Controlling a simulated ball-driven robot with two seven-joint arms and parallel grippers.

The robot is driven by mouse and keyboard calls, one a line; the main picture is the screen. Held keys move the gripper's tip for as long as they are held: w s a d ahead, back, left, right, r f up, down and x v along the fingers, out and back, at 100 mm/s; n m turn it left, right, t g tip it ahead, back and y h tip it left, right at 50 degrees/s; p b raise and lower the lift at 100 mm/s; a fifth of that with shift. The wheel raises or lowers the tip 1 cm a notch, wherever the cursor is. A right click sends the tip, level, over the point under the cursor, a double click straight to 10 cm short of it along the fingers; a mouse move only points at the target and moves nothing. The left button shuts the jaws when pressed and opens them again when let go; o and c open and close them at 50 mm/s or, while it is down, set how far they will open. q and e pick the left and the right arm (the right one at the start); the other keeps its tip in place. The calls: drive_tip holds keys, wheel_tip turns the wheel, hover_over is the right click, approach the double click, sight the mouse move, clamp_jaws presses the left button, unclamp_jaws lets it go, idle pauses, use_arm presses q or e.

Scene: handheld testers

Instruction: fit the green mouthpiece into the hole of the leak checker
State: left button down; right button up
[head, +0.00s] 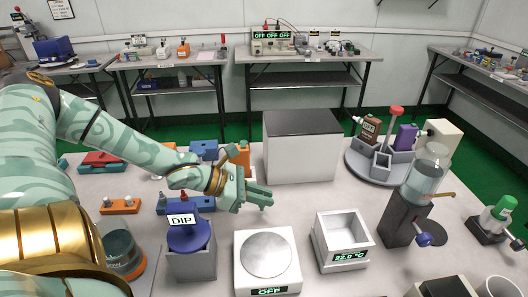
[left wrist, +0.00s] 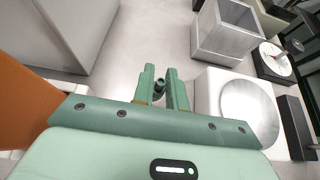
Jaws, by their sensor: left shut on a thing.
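My left gripper (head: 266,197) reaches in from the left over the middle of the bench. In the left wrist view its two green fingers (left wrist: 161,84) are shut on a small dark green tubular piece, the mouthpiece (left wrist: 160,90), held between the tips. In the head view the fingers hide the mouthpiece. I cannot tell for sure which device is the leak checker. An orange device (head: 239,155) stands just behind my left gripper, and orange also fills the left edge of the wrist view (left wrist: 25,95). My right gripper is not in view.
A large grey box (head: 302,150) stands behind the gripper. A white scale (head: 267,280) and an open white bath (head: 318,255) stand in front. A grey carousel (head: 361,168) with several devices is at right. A blue DIP unit (head: 190,240) is front left. Bare bench lies right of the gripper.

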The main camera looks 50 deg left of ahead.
use_arm(q)
wheel_tip(320, 180, down, 2)
drive_tip(key=shift+w+f, duration=0.1)
drive_tip(key=c, duration=1.4)
unclamp_jaws()
